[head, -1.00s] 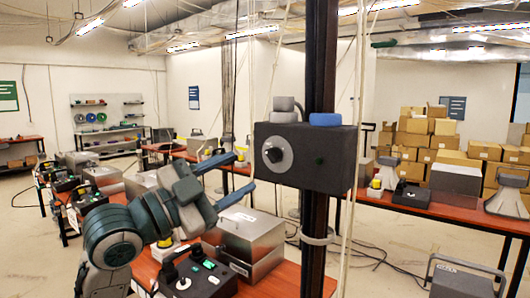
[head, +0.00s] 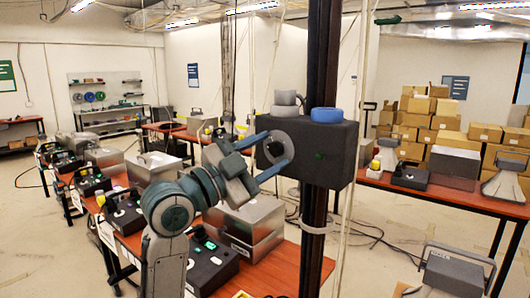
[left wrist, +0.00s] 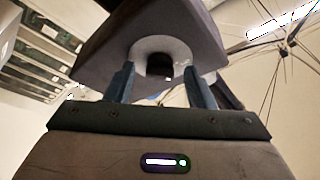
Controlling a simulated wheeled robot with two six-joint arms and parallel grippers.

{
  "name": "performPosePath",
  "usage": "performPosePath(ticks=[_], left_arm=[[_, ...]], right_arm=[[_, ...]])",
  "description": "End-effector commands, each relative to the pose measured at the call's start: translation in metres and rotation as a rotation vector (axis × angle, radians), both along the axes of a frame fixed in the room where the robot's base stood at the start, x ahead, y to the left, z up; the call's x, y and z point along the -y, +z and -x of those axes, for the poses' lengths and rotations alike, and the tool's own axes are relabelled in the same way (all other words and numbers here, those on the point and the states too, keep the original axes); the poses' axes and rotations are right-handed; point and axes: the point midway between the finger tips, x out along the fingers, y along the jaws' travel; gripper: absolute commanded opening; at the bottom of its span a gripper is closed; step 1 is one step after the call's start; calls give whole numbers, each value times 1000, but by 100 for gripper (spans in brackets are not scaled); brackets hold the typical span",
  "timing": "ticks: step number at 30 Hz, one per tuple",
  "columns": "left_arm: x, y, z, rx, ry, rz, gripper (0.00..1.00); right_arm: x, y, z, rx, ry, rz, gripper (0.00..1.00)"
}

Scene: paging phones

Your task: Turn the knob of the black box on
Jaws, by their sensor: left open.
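The black box (head: 335,158) is fixed to a dark upright post at chest height. Its round knob (head: 277,148), dark with a grey ring, is on the face turned to the left and has a small green spot on the box beside it. My left gripper (head: 274,150) is open, with one blue-grey finger above the knob and one below it. In the left wrist view the box (left wrist: 105,42) fills the top, and the knob (left wrist: 159,66) lies between the two open fingers (left wrist: 160,76). I cannot tell whether the fingers touch it. My right gripper is not in view.
The dark post (head: 314,230) and hanging cables stand close by. Below are a red table (head: 272,272) with a metal case (head: 243,232) and a dark control unit (head: 210,265).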

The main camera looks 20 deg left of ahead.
Motion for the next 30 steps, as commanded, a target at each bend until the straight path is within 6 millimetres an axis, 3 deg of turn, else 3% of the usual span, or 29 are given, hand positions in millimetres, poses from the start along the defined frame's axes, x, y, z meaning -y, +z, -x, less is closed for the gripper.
performPosePath(ticks=[3,10,20,30], left_arm=[[0,0,0,0,0,0,47],[0,0,0,0,0,0,4],[0,-1,0,15,-1,-40,4],[-1,0,0,92,0,-255,4]], right_arm=[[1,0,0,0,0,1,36],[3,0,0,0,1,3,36],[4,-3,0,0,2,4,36],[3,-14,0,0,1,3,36]])
